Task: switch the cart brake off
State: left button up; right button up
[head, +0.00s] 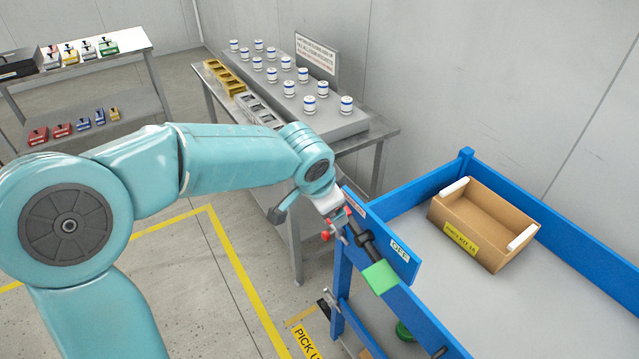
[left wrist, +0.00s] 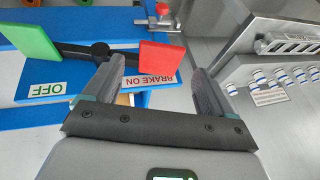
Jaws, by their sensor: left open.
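The cart's brake lever is a black bar on a round hub (head: 366,237), with a green paddle (head: 380,277) at one end and a red paddle (left wrist: 162,57) at the other. The blue plate behind it carries an OFF label (head: 399,249) near the green end and a BRAKE ON label (left wrist: 150,80) near the red end. My left gripper (left wrist: 157,68) is open at the red end. In the left wrist view the red paddle shows between its fingertips; contact cannot be told. In the head view my gripper mostly hides the red paddle. My right gripper is not in view.
The blue cart (head: 467,154) holds a cardboard box (head: 505,225) on its grey deck. A steel table (head: 385,131) with several white-capped jars stands behind my left arm. A shelf rack (head: 125,43) stands far left. Yellow lines mark the open floor.

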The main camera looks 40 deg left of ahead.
pick_arm(q)
jog(key=v, duration=1.3)
jog(key=shift+s+r, duration=0.15)
jog(key=shift+r, duration=0.1)
